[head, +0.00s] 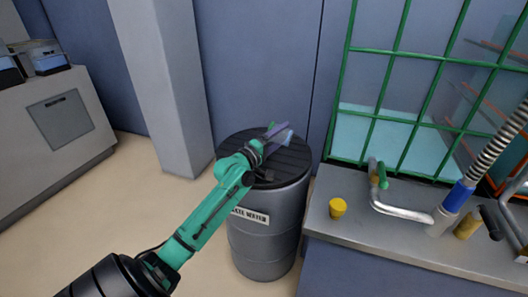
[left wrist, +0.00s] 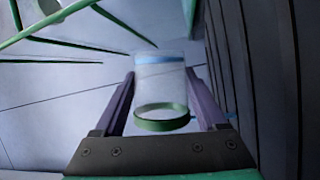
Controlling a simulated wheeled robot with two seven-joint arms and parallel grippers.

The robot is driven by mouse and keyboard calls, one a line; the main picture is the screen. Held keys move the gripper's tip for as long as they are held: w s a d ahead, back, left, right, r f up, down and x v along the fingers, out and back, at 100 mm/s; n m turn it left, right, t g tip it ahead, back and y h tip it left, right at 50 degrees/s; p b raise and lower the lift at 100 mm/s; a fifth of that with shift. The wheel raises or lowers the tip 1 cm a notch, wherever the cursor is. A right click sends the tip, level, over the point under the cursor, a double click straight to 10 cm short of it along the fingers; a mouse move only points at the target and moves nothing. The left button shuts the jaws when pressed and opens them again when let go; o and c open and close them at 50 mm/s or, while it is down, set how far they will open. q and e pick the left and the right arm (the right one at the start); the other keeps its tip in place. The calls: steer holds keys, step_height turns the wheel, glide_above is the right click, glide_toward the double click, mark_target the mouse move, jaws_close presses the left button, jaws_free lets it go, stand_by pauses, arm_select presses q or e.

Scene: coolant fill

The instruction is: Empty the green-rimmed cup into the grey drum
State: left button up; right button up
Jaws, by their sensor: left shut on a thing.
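My left gripper (head: 279,134) reaches over the black ridged top of the grey drum (head: 262,235). It is shut on the green-rimmed cup, which is mostly hidden by the fingers in the head view. In the left wrist view the cup (left wrist: 160,85) sits between the two purple fingers of the left gripper (left wrist: 158,95). It is pale and translucent, with a green ring at the near end and a blue band towards the far end. The cup looks tilted over; its contents cannot be made out. The ridged drum top (left wrist: 268,80) fills the right side there. My right gripper is out of view.
A grey counter (head: 400,245) stands right of the drum. It bears a yellow cup (head: 338,208), a bent metal pipe (head: 402,211) and a ribbed hose with a blue collar (head: 458,196). A green-framed window (head: 420,90) rises behind. A grey pillar (head: 160,80) stands left of the drum.

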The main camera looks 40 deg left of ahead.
arm_select(q)
steer(key=shift+r, duration=0.1)
steer(key=shift+a, duration=0.1)
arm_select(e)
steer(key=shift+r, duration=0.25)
arm_select(q)
steer(key=shift+n, duration=0.4)
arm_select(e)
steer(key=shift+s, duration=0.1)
arm_select(q)
steer(key=shift+r+t, duration=0.15)
steer(key=shift+t, duration=0.15)
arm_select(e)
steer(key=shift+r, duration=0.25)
arm_select(q)
steer(key=shift+s+a+r+n, duration=0.1)
steer(key=shift+a+n, duration=0.05)
steer(key=shift+n, duration=0.45)
steer(key=shift+b, duration=0.3)
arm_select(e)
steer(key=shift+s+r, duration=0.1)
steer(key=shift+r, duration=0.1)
